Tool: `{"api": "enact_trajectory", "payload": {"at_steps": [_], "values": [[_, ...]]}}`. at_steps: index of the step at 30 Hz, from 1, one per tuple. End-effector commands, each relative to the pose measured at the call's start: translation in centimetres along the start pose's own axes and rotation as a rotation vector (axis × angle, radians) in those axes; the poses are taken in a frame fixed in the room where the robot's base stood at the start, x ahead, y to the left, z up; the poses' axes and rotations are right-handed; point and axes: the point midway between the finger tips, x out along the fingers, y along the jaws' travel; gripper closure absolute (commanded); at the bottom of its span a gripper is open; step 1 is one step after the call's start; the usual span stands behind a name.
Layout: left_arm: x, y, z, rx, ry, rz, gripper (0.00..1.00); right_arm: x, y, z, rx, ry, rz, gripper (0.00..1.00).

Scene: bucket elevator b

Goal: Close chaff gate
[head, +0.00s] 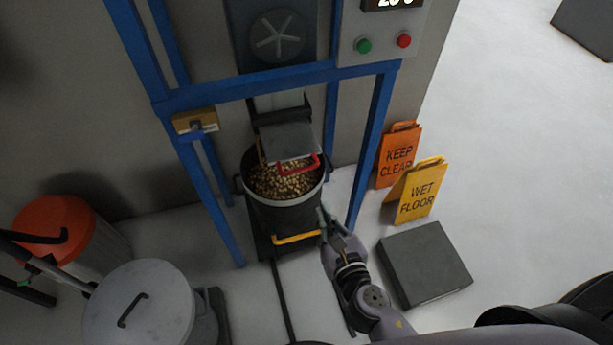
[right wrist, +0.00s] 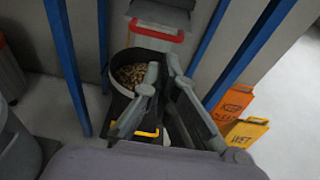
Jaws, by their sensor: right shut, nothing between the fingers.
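A grey hinged plate with a red handle (head: 298,166), seemingly the chaff gate, hangs tilted at the spout of the elevator. It also shows in the right wrist view (right wrist: 157,30). Below it stands a black bucket (head: 290,215) full of golden grain (head: 285,182). A yellow handle (head: 297,237) is low at the bucket's front. My right gripper (head: 326,220) is shut and empty, beside the bucket's front right, below and apart from the red handle. In the right wrist view its fingers cover part of the bucket. My left gripper does not show.
Blue frame posts (head: 370,145) stand on both sides of the bucket. Orange (head: 399,155) and yellow (head: 420,190) signs and a dark grey block (head: 425,263) are at the right. A grey-lidded bin (head: 150,290) and an orange-lidded bin (head: 50,215) are at the left.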

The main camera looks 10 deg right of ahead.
Motion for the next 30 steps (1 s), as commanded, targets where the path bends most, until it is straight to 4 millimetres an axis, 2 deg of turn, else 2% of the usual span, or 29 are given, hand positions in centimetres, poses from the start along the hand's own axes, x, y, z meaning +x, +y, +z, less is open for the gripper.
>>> {"api": "enact_trajectory", "payload": {"at_steps": [5,12,18,24,30], "values": [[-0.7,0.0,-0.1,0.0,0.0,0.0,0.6,2.5,-0.1,0.3,0.0,-0.003,-0.001,1.0],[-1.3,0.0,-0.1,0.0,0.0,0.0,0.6,7.8,0.0,0.3,0.004,-0.002,-0.001,1.0],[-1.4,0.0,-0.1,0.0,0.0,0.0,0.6,11.4,0.0,0.1,0.004,0.0,-0.001,1.0],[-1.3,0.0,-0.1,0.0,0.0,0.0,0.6,13.3,0.0,0.0,0.005,0.0,0.0,1.0],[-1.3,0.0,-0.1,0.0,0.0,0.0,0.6,13.7,0.0,-0.1,0.005,0.001,0.0,1.0]]}}
